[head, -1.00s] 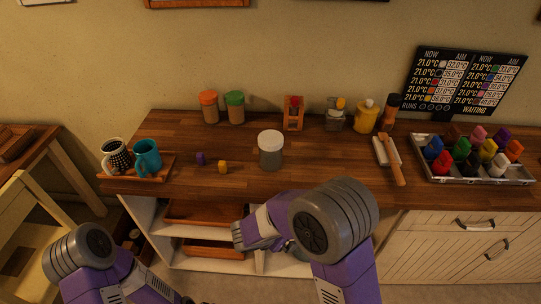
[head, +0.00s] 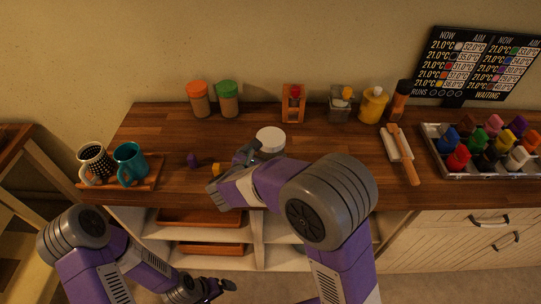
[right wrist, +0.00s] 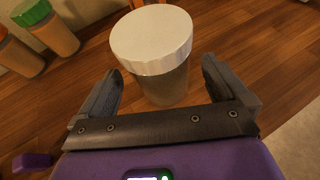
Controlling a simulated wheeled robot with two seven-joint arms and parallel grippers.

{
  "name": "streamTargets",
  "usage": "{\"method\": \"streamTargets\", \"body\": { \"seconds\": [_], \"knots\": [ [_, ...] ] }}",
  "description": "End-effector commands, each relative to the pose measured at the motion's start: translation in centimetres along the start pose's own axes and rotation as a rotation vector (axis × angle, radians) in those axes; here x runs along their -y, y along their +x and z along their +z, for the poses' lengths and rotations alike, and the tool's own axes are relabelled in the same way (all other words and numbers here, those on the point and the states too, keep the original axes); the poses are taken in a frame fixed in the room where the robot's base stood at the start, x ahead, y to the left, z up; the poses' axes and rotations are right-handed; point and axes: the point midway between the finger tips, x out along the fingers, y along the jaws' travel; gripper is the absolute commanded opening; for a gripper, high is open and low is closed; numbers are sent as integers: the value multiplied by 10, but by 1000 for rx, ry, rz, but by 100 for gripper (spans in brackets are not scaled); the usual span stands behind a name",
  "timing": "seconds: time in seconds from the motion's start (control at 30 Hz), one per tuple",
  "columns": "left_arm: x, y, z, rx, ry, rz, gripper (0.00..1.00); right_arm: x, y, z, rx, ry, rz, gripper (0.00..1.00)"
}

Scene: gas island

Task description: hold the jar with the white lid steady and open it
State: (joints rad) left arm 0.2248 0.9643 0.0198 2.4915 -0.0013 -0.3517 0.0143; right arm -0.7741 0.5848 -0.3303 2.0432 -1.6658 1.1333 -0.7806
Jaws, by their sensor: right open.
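The jar with the white lid (head: 270,139) stands upright on the wooden counter. Its lid shows in the head view, while my right arm hides most of its body. In the right wrist view the jar (right wrist: 153,45) has its lid on and a greyish body. My right gripper (head: 247,153) is open at the jar's near left side. In the right wrist view its fingers (right wrist: 160,72) stand on either side of the jar's body, with gaps visible. My left gripper (head: 221,288) is low in front of the counter, away from the jar; its jaws are too small to read.
An orange-lidded jar (head: 199,98) and a green-lidded jar (head: 227,98) stand at the back. A tray (head: 148,184) with two mugs is further left.

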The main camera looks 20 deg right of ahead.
Motion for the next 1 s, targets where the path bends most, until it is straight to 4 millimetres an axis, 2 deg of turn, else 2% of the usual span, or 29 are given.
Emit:
{"method": "streamTargets", "body": {
  "seconds": [0.1,0.2,0.47,0.8,0.83,1.0],
  "knots": [
    [4,9,-1,-1,0,0,100,-2,22,-3,-1,0,-5,100],
    [5,12,-1,-1,0,0,100,-2,34,-2,0,0,-3,100],
    [4,12,-1,-1,0,0,100,-2,38,0,-2,-1,-1,100],
    [4,12,-1,-1,0,0,100,-2,37,-1,-2,-1,-1,48],
    [4,12,-1,-1,0,0,100,-2,37,-1,-2,0,-1,44],
    [4,12,-1,-1,0,0,100,-2,37,0,0,1,-1,44]
  ]
}}
